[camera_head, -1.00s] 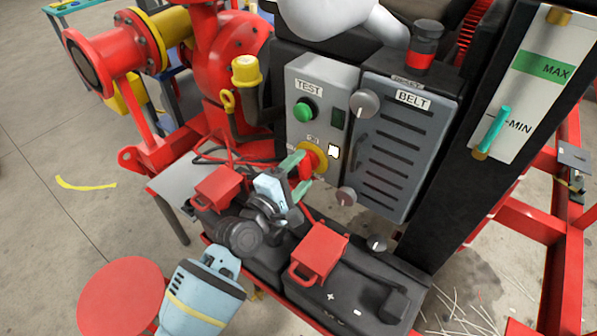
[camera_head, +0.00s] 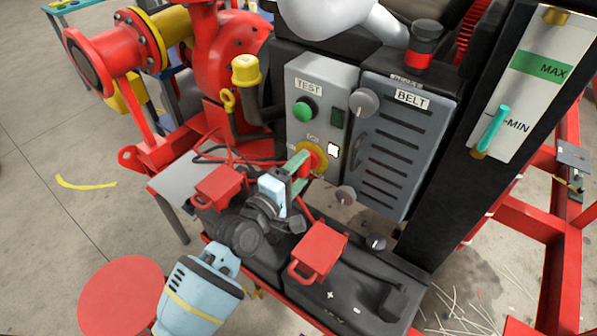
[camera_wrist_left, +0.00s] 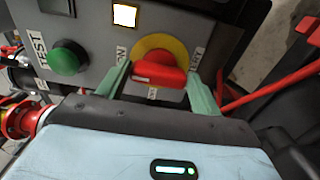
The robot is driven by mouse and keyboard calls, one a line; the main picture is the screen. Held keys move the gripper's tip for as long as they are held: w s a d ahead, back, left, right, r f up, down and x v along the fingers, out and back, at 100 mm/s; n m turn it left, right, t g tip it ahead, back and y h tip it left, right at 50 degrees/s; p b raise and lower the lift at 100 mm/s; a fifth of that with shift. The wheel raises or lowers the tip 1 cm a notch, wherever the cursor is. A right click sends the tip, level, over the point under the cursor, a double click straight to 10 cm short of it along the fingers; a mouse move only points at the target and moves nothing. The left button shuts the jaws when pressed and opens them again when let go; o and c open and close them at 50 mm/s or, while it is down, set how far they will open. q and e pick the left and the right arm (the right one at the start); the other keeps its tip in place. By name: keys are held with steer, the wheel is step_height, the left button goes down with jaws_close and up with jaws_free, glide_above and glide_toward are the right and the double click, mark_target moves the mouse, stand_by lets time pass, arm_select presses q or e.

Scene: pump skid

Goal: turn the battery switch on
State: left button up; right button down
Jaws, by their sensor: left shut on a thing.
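The battery switch is a red knob (camera_wrist_left: 158,72) on a round yellow plate (camera_wrist_left: 178,48), on the front of the grey control box. In the head view the yellow plate (camera_head: 319,157) shows beyond my fingers, and the knob is partly hidden. My left gripper (camera_head: 302,168) reaches up to it from the lower left. In the left wrist view its two green fingers (camera_wrist_left: 160,82) stand on either side of the red knob, shut on it. Labels around the plate are partly covered. My right gripper is not in view.
A green button (camera_head: 303,112) under a TEST label sits above the switch, and a lit white square lamp (camera_head: 333,150) is beside it. The vented BELT cover (camera_head: 392,145) is to the right. Black batteries with red terminal covers (camera_head: 318,250) and red cables lie below.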

arm_select(q)
steer(key=o, duration=1)
steer(key=shift+a, duration=0.1)
steer(key=shift+v, duration=3.85)
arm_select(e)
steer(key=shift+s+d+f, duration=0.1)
arm_select(q)
steer(key=shift+s, duration=0.1)
